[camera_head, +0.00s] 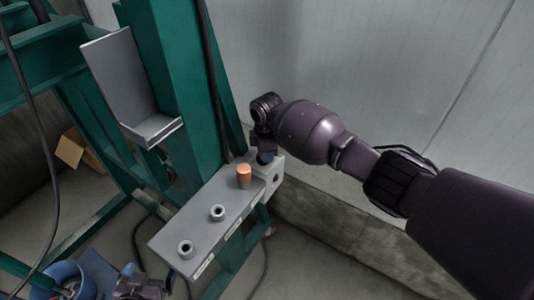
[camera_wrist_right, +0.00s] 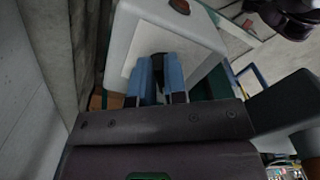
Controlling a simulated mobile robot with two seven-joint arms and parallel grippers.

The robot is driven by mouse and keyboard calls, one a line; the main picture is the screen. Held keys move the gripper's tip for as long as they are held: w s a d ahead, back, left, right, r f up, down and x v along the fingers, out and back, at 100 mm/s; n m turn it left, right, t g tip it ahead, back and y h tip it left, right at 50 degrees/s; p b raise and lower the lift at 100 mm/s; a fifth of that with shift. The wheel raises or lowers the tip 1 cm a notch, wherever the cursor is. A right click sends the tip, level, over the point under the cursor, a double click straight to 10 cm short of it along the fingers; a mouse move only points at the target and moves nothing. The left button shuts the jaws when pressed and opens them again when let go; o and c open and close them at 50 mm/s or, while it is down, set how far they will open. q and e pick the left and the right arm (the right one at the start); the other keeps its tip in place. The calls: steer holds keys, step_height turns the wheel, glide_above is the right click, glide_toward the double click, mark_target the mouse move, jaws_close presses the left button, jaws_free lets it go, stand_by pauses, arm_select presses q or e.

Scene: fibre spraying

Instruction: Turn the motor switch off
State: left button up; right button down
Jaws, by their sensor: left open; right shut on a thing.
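A grey control box (camera_head: 185,235) carries an orange knob (camera_head: 244,176) and two round silver fittings on its top. My right gripper (camera_head: 265,155) is at the far end of the box, beyond the orange knob. In the right wrist view, its blue fingers (camera_wrist_right: 160,80) close around a small dark switch (camera_wrist_right: 159,60) on the pale end face of the box. The fingers hide most of the switch, so its position cannot be read. My left gripper (camera_head: 128,272) is low at the bottom left, partly cut off, open and apart from the box.
A green steel frame (camera_head: 175,60) with a grey bracket (camera_head: 125,85) stands left of and behind the box. A pale wall (camera_head: 400,70) rises behind my right arm. A blue round container (camera_head: 65,278) is at the bottom left. Dark cables hang nearby.

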stand_by(0.4)
steer(key=c, duration=1.2)
jaws_free()
steer(key=shift+o, duration=0.2)
step_height(320, 180, up, 11)
steer(key=shift+p, duration=0.45)
steer(key=shift+f, duration=0.15)
